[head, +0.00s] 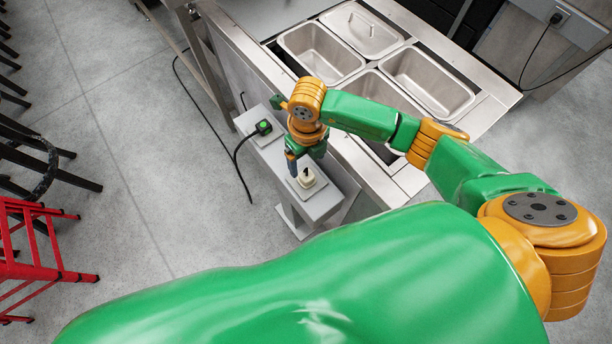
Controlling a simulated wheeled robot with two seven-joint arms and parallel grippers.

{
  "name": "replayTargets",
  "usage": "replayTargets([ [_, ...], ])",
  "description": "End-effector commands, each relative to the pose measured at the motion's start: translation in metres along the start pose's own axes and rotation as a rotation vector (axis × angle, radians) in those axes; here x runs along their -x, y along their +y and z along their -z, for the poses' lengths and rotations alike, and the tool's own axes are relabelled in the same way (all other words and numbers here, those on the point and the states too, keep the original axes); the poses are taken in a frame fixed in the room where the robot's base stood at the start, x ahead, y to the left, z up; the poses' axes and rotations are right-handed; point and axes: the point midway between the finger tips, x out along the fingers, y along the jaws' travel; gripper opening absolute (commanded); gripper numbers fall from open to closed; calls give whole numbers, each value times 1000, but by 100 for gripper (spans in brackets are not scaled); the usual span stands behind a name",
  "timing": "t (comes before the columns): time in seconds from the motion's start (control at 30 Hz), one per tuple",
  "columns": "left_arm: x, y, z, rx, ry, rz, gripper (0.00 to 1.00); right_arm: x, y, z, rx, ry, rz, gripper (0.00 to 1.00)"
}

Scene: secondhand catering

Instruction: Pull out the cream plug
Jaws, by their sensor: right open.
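The cream plug (307,178) sits in a square socket plate (318,189) at the near end of a narrow grey ledge (328,203). My right gripper (299,164) is open and points down just behind the plug. A dark fingertip shows close to the plug's upper left side; I cannot tell whether it touches. The other finger is mostly hidden by the gripper body. My left gripper is not in view.
A black plug with a green top (263,127) sits in another socket further back on the ledge, its black cable (237,160) hanging to the floor. A steel counter with metal pans (318,52) stands behind. A red metal frame (40,270) is at left.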

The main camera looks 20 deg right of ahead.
Motion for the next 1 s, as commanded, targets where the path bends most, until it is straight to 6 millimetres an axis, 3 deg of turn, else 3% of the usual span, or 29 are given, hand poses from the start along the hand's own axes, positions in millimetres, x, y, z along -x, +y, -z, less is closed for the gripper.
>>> replayTargets([
  [0.6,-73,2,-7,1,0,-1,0,-84,0,0,0,0,-1,82],
  [1.0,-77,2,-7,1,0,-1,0,-88,0,0,0,-1,-1,82],
])
